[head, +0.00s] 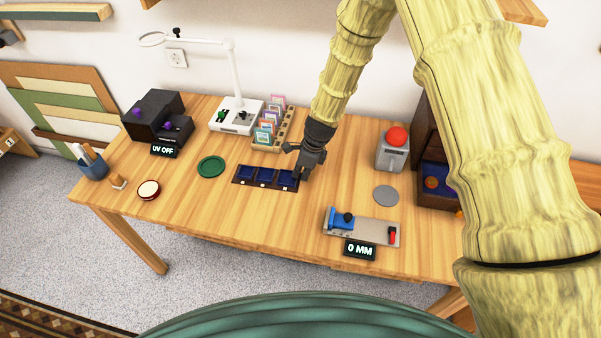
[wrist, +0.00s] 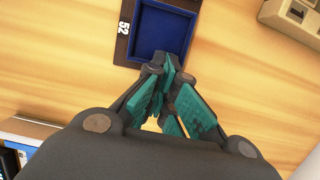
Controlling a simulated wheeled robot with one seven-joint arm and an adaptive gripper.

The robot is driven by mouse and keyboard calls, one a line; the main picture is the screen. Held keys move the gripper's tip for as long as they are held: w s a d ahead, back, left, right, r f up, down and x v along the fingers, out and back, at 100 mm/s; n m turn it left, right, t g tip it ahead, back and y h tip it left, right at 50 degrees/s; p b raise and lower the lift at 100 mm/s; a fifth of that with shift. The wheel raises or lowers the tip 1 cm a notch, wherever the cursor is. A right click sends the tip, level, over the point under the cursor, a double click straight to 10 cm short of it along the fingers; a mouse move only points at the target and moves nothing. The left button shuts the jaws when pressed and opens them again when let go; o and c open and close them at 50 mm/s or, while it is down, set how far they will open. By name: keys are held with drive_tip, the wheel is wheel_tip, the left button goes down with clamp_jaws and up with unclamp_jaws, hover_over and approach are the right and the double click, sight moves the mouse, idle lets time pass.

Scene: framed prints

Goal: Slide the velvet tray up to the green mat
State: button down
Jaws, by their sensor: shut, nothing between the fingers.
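The velvet tray (head: 251,183) is a long dark brown tray with three blue velvet compartments, lying flat on the wooden table. The round green mat (head: 211,167) lies to its left, with bare table between them. My gripper (head: 297,176) is shut and empty at the tray's right end. In the wrist view the tray's end compartment (wrist: 160,30) shows a "52" label, and my fingertips (wrist: 168,65) are at its near edge. I cannot tell whether they touch it.
Behind the tray stands a wooden rack (head: 266,139) of small framed prints. A red-button box (head: 393,149), a grey disc (head: 386,193) and a measuring jig (head: 361,226) are to the right. A red-rimmed white disc (head: 148,190) lies left of the mat.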

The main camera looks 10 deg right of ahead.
drive_tip(key=shift+s+f, duration=0.2)
drive_tip(key=shift+w+d+r+p, duration=0.15)
drive_tip(key=shift+r+p, duration=0.55)
drive_tip(key=shift+r, duration=0.05)
drive_tip(key=p+v, duration=0.6)
drive_tip(key=v, duration=0.2)
drive_tip(key=shift+r, duration=0.35)
drive_tip(key=shift+d, duration=0.2)
